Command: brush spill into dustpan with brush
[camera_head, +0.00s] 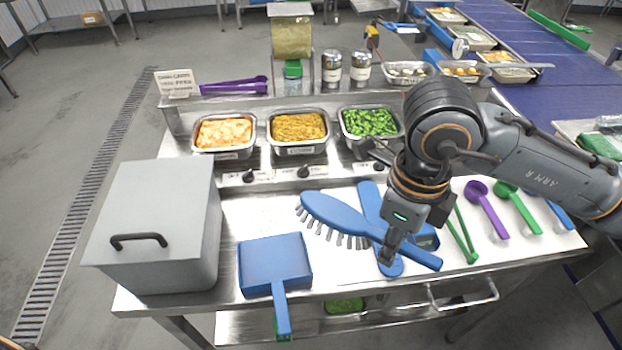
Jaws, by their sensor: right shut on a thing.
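A blue brush (340,217) with grey bristles lies slanted above the steel table, its head to the left and its handle to the lower right. My right gripper (388,250) is shut on the brush handle, with the bristles facing down and toward the front. A blue dustpan (272,262) sits left of the brush at the front of the table. Its handle (282,312) points over the front edge. I cannot make out the spill. My left gripper is not in view.
A grey lidded box (155,225) stands left of the dustpan. Pans of orange (224,132), yellow (298,127) and green (370,122) food line the back. Purple (487,212) and green (517,207) scoops lie right. Another blue utensil (369,198) lies under the brush.

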